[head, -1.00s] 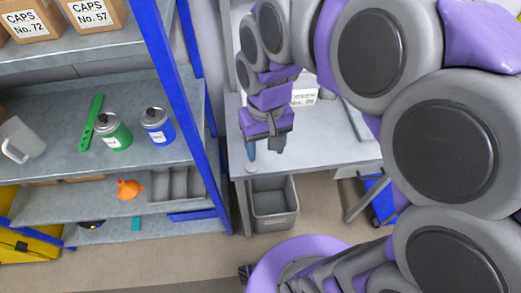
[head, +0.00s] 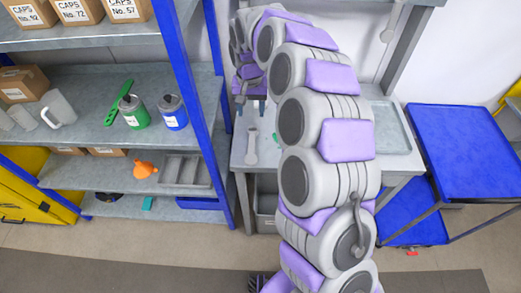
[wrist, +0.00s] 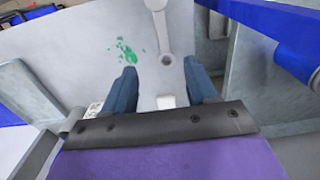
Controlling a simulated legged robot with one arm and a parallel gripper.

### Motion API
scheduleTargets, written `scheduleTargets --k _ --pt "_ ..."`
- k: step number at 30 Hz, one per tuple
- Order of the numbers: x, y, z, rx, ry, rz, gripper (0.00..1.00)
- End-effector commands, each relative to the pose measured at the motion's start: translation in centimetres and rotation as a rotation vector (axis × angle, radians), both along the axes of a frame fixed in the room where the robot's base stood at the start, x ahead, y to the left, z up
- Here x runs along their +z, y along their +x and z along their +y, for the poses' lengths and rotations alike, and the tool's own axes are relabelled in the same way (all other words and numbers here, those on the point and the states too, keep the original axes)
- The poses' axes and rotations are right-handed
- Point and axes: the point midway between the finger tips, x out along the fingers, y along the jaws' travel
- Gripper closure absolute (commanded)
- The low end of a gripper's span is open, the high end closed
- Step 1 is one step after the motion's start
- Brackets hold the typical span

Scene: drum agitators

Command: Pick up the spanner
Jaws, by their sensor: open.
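The grey spanner (head: 252,147) lies on the grey worktable (head: 240,157) near its left front part. My gripper (head: 250,107) is open and empty above the table, behind the spanner in the head view. In the wrist view my gripper (wrist: 161,85) shows two blue fingers apart, with the spanner head just beyond their tips. The height above the spanner is hard to tell.
A green splatter (wrist: 127,50) is beside the spanner. A blue cart (head: 470,150) stands right of the table. A shelf with a blue post (head: 180,75) stands left, holding a green can (head: 134,113) and a blue can (head: 173,112). A grey bin (head: 266,205) is under the table.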

Motion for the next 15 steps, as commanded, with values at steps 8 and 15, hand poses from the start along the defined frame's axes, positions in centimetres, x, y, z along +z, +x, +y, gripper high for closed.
scheduleTargets --k 8,15 --pt "-4.3 0.1 0.0 0.0 0.001 0.001 0.43" --pt "-8.8 0.0 -0.7 0.0 0.008 0.001 0.43"
